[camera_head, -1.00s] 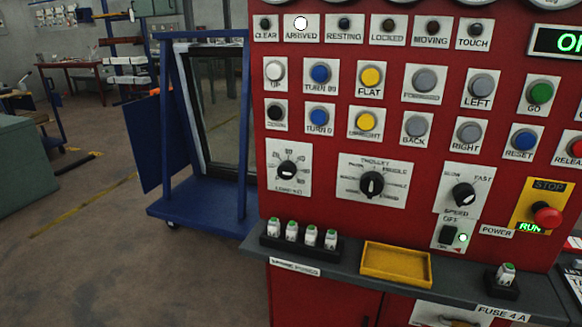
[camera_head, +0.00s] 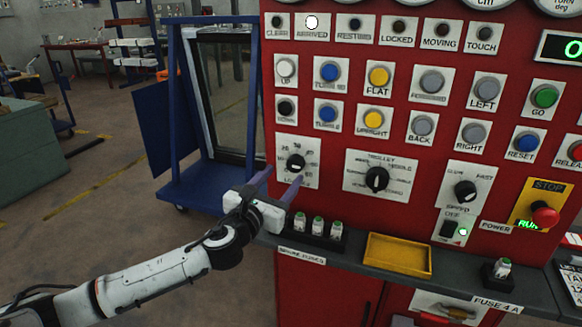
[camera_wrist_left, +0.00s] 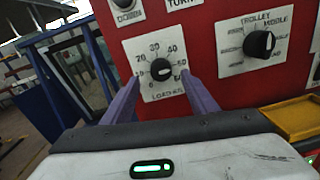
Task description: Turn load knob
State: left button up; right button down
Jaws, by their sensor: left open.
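The load knob (camera_head: 296,163) is a small black knob on a white dial plate with numbers, at the lower left of the red panel. It also shows in the left wrist view (camera_wrist_left: 160,70), between the two purple fingers. My left gripper (camera_head: 279,182) is open, with its fingers pointing at the panel just below and in front of the knob. In the wrist view the left gripper (camera_wrist_left: 158,92) has a finger on each side of the dial and nothing between them. I cannot tell how far the fingertips are from the panel. My right gripper is not in view.
The trolley knob (camera_head: 376,179) is to the right, with the speed knob (camera_head: 465,192) beyond it. A grey ledge below carries spare fuses (camera_head: 318,226) and a yellow tray (camera_head: 398,256). A blue frame rack (camera_head: 200,185) stands to the left of the panel.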

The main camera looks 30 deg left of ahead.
aim_at(293, 165)
pick_arm(q)
jog(key=w, duration=0.4)
jog(key=w+a, duration=0.1)
jog(key=w, duration=0.1)
jog(key=c, duration=1.1)
